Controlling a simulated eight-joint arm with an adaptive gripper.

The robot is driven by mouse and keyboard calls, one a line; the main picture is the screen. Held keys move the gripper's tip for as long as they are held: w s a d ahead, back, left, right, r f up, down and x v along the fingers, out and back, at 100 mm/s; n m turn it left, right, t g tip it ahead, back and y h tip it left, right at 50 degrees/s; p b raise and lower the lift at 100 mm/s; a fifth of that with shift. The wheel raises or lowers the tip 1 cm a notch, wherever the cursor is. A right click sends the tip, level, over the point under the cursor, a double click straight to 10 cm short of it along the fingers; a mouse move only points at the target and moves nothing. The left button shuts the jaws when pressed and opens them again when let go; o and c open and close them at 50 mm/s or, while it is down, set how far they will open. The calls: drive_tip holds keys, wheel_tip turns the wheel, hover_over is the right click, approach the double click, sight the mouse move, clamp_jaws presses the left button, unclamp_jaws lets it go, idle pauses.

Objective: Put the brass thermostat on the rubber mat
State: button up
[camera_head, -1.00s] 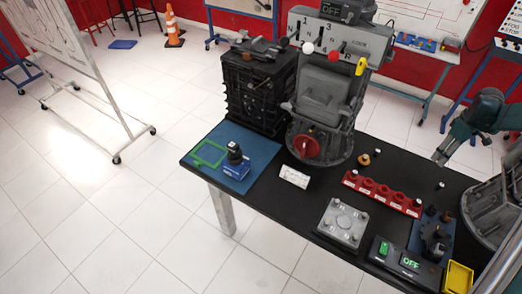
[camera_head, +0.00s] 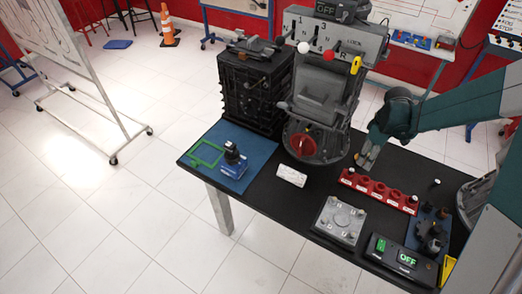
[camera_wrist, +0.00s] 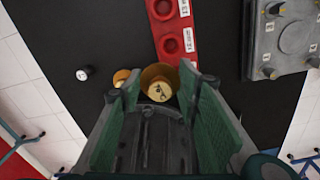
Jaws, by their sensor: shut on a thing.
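The brass thermostat (camera_wrist: 160,78) is between the fingers of my gripper (camera_wrist: 158,92) in the wrist view, with its round pale face showing. My gripper (camera_head: 366,160) is shut on it, low over the black bench behind the red socket rail. In the head view the fingers largely hide the thermostat. A blue mat (camera_head: 262,150), which looks like the rubber mat, lies at the bench's left end. A green gasket frame (camera_head: 206,153) and a blue box with a black part (camera_head: 233,165) are on it.
The red rail (camera_head: 380,190), a grey plate (camera_head: 340,220) and a white label card (camera_head: 291,176) lie on the bench. A second small brass piece (camera_wrist: 121,77) shows beside the left finger.

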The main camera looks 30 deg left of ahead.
drive_tip(key=s+a+n, duration=0.1)
drive_tip(key=s+a, duration=0.4)
drive_tip(key=s, duration=0.4)
drive_tip(key=s+a+n, duration=0.1)
drive_tip(key=s+a, duration=0.5)
drive_tip(key=s, duration=0.3)
drive_tip(key=s+a+r+n+p, duration=0.15)
drive_tip(key=a+n, duration=0.45)
drive_tip(key=a, duration=0.6)
drive_tip(key=s+a+n+b, duration=0.1)
drive_tip(key=s+a+n, duration=0.1)
drive_tip(key=a+n, duration=0.75)
drive_tip(key=m+b, duration=0.2)
drive_tip(key=b, duration=0.3)
hover_over(257, 149)
drive_tip(key=shift+f, duration=0.3)
drive_tip(key=shift+f, duration=3.15)
drive_tip(key=shift+f, duration=0.1)
